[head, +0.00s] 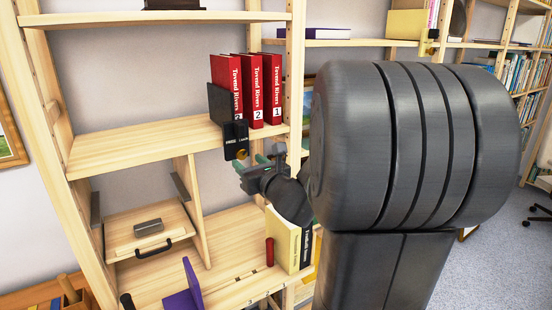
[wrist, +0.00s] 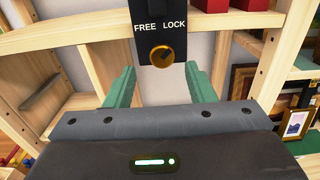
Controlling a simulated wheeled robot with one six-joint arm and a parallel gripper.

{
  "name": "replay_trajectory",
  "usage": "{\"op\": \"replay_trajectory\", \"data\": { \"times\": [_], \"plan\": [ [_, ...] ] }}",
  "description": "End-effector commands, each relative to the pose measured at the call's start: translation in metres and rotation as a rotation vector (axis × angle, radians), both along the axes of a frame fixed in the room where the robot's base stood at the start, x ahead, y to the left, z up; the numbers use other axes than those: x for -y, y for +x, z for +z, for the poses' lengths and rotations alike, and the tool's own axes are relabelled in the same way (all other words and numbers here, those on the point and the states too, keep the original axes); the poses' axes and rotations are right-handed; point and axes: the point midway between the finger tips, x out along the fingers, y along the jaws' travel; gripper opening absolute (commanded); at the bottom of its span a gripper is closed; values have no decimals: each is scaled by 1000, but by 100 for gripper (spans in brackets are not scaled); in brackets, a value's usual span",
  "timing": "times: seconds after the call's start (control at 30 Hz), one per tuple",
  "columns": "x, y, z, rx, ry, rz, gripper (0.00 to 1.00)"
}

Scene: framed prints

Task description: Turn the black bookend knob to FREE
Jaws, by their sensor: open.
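The black bookend (head: 219,104) stands on the middle shelf against the left end of several red books (head: 254,88). Its label plate hangs over the shelf's front edge and reads FREE on the left and LOCK on the right in the wrist view (wrist: 158,14). A round brass knob (wrist: 162,57) sits below the words; it also shows in the head view (head: 241,154). I cannot tell surely which word its mark faces. My gripper (wrist: 160,74) is open, its green fingers either side of the knob's line, apart from it. It also shows in the head view (head: 252,165), just below the plate.
The middle shelf (head: 140,146) is bare left of the bookend. Below stand a cream book (head: 282,240), a red cylinder (head: 269,251), a purple bookend (head: 182,300) and a wooden drawer with a black handle (head: 153,248). My arm covers the right middle of the head view.

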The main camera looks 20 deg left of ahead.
Motion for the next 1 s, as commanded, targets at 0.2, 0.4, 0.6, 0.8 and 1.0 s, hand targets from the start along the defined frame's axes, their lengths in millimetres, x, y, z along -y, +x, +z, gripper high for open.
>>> {"op": "replay_trajectory", "data": {
  "times": [0.2,0.4,0.6,0.8,1.0],
  "plan": [
    [-18,15,0,0,0,2,50],
    [-22,19,0,1,-1,0,50],
    [-22,19,0,1,-1,0,50],
    [-22,19,0,0,0,0,10],
    [-22,19,-1,5,-4,0,6]
  ]
}}
